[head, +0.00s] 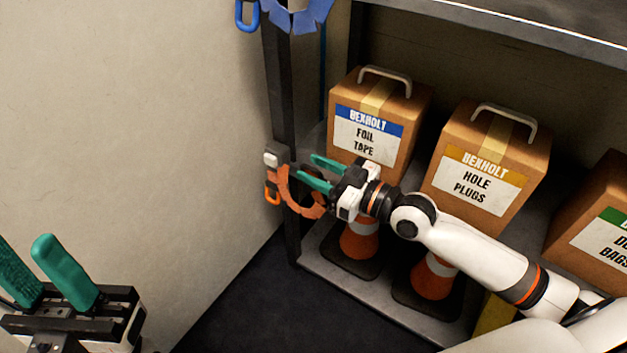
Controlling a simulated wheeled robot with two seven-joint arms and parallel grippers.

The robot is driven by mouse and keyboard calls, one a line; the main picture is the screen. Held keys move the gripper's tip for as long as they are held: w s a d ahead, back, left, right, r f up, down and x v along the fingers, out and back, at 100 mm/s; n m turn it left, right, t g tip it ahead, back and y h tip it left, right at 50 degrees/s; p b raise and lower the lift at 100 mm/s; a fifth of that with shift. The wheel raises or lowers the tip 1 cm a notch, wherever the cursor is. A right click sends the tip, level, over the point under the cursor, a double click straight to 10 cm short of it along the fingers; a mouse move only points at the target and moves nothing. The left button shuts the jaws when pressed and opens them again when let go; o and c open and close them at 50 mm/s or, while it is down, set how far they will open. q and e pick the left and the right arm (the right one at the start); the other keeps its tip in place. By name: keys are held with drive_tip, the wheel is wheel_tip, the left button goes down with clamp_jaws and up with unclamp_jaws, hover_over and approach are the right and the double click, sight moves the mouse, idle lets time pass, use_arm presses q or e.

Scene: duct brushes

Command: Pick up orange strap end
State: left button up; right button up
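The orange strap (302,204) is a curved, notched band hanging at the dark shelf post, below a small white block. An orange loop end (271,193) hangs at its left side. My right gripper (311,168) has its green fingers apart, pointing left toward the post, just above and over the orange band. Nothing shows between the fingers. Whether a finger touches the band I cannot tell. My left gripper (38,262) is at the lower left with its green fingers apart and empty, far from the strap.
A blue strap (297,15) with a blue loop hangs higher on the post. Cardboard boxes labelled foil tape (366,132) and hole plugs (482,170) stand on the shelf, another at right. Orange cones (360,240) stand below. A plain wall (130,120) is at left.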

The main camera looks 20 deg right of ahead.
drive_tip(key=shift+x, duration=1.4)
drive_tip(key=shift+c, duration=0.6)
clamp_jaws()
